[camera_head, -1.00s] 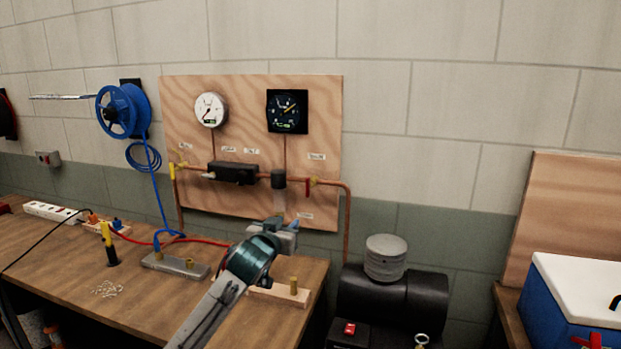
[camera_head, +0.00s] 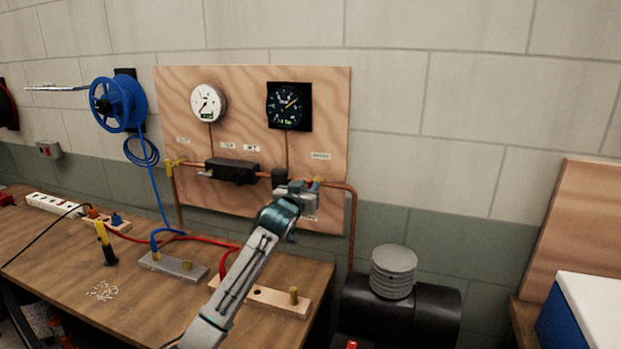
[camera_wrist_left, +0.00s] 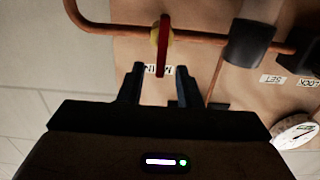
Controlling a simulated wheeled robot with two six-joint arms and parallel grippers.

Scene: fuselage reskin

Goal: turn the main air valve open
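The main air valve is at the right end of the copper pipe on the wooden panel. In the left wrist view its red lever (camera_wrist_left: 162,48) stands in line with the fingers, across the pipe, on a yellowish hub, with an upside-down label behind it. My left gripper (camera_wrist_left: 161,78) is open, one finger on each side of the lever's end, with visible gaps. In the head view my left gripper (camera_head: 298,188) is at the panel's lower right and hides the lever. My right gripper is not in view.
A white gauge (camera_head: 208,104) and a dark gauge (camera_head: 289,106) hang above the pipe. A black regulator block (camera_head: 232,171) sits to its left. The workbench (camera_head: 130,280) below holds hoses and fittings. A black compressor tank (camera_head: 400,312) stands at right.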

